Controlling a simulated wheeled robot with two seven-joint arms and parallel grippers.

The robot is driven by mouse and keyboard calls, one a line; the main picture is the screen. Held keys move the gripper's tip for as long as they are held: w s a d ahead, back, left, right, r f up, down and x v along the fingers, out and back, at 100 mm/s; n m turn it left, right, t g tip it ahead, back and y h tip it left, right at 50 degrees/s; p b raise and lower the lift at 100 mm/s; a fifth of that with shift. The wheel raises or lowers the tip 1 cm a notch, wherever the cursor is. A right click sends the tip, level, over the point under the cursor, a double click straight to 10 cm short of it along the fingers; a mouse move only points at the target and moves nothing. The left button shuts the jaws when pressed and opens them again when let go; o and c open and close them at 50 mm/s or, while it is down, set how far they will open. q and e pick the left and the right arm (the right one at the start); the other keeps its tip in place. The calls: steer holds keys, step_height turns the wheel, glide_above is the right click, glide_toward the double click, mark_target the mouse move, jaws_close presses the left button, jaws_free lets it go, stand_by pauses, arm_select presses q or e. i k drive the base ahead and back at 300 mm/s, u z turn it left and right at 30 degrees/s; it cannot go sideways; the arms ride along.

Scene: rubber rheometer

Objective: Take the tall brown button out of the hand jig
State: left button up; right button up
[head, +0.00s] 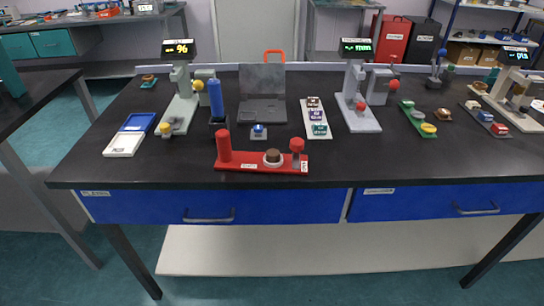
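A red hand jig (250,165) lies on the black bench near its front edge, in the middle of the head view. It has a red post at its left end and a red knob at its right end. A brown button (273,154) sits in a white round seat on the jig, between the post and the knob. Its top stands clear of the seat. Neither of my grippers is in view.
The black bench top (350,160) has free room right of the jig. Behind the jig stand a blue cylinder (216,98), a small blue-topped block (258,131), a grey laptop-like device (262,98) and a labelled rack (316,118). Grey testers (357,105) stand further back.

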mark_target(273, 155)
steer(key=u, duration=2.4)
steer(key=i, duration=2.2)
steer(key=z, duration=3.15)
